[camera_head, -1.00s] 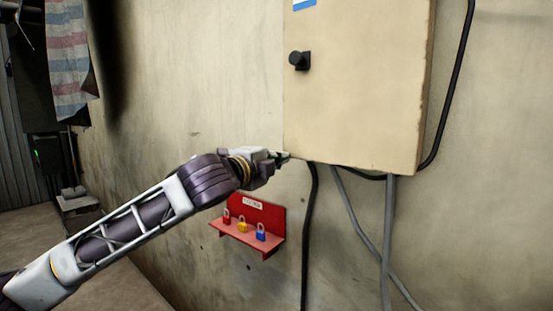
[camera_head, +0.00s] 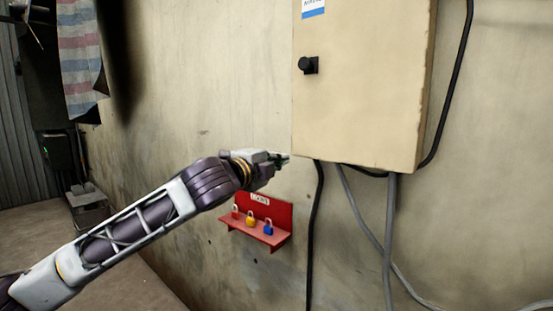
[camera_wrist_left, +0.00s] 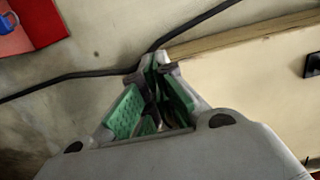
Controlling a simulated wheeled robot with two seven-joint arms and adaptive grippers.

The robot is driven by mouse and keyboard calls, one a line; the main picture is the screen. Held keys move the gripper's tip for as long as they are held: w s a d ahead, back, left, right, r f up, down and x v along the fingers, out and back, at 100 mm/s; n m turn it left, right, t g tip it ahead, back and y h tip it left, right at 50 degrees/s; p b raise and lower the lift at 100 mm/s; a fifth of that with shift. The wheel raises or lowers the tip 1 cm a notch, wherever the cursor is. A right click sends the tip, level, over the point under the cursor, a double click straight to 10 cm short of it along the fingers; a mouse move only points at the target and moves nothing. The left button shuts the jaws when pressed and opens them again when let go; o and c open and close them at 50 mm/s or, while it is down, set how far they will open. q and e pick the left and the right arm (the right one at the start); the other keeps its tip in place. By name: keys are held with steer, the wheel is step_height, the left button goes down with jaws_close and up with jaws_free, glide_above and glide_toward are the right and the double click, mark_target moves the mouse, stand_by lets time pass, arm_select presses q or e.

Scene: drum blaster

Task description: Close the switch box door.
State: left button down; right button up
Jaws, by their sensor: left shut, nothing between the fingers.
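The beige switch box (camera_head: 365,90) hangs on the wall, with a black knob (camera_head: 308,65) on the left of its front. Its front lies flat over the box, and I see no gap at the door's left edge from here. My left gripper (camera_head: 284,158) is shut and empty, at the box's lower left corner. In the left wrist view, the gripper tips (camera_wrist_left: 158,62) are beside the box's edge, and the box front (camera_wrist_left: 255,85) fills the right side. I cannot tell whether the tips touch it. My right gripper is not in view.
A red shelf (camera_head: 280,218) with several small padlocks is on the wall below the gripper. Black and grey cables (camera_head: 388,235) run down below the box. A striped cloth (camera_head: 80,55) hangs at the far left.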

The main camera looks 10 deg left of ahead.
arm_select(q)
steer(key=s+a+b, duration=0.2)
steer(key=a, duration=0.8)
steer(key=shift+s, duration=0.3)
stand_by(0.4)
steer(key=shift+r+n, duration=0.1)
steer(key=shift+n, duration=0.2)
